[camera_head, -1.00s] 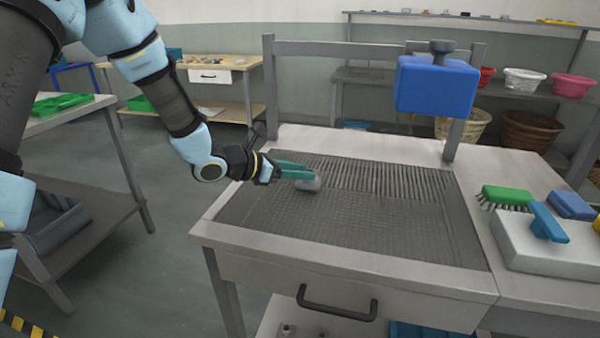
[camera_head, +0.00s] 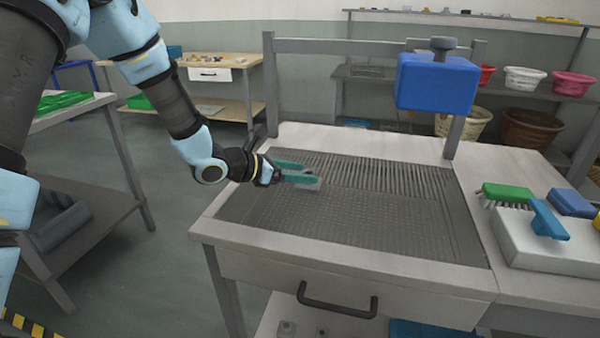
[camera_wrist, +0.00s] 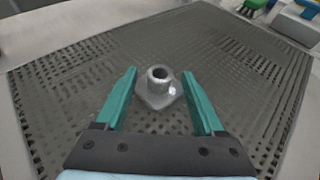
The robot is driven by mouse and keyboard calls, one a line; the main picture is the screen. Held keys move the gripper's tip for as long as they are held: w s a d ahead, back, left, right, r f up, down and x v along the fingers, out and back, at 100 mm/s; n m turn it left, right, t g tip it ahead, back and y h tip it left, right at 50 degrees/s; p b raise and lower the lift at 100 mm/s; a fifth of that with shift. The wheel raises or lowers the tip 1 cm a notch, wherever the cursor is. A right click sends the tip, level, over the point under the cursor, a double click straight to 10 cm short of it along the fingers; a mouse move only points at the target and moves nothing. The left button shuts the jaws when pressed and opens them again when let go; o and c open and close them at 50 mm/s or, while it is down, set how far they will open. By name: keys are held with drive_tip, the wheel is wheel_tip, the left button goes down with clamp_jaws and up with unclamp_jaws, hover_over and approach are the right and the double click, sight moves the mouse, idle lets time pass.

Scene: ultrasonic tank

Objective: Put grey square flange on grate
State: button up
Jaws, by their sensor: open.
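The grey square flange (camera_wrist: 157,90) has a square base and a round hollow neck. In the wrist view it lies base down on the dark perforated grate (camera_wrist: 80,65), neck up. My gripper (camera_wrist: 160,88) is open, with one green finger on each side of the flange and a gap on both sides. In the head view my gripper (camera_head: 300,174) is low over the left part of the grate (camera_head: 360,215). There the flange (camera_head: 312,184) shows only in part, behind and between the fingers.
The grate is set in a pale table frame (camera_head: 345,263) and is otherwise clear. A green brush (camera_head: 507,195) and a blue-handled tool (camera_head: 548,222) lie on the right.

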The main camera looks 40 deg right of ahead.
drive_tip(key=shift+r, duration=0.2)
drive_tip(key=shift+w+a, duration=0.15)
drive_tip(key=shift+a, duration=0.2)
drive_tip(key=b+v, duration=0.1)
drive_tip(key=v, duration=1)
drive_tip(key=shift+a+r+b, duration=0.15)
drive_tip(key=shift+b, duration=0.15)
drive_tip(key=w+a+f+m+t+y, duration=0.1)
drive_tip(key=a+m+y, duration=0.5)
drive_tip(key=a, duration=1.4)
drive_tip(key=w+a+f+m+t+y, duration=0.1)
drive_tip(key=a+m+t+y, duration=0.2)
drive_tip(key=a, duration=1.7)
drive_tip(key=m+y, duration=0.4)
drive_tip(key=m, duration=0.3)
drive_tip(key=shift+w+m, duration=0.3)
drive_tip(key=shift+m, duration=0.1)
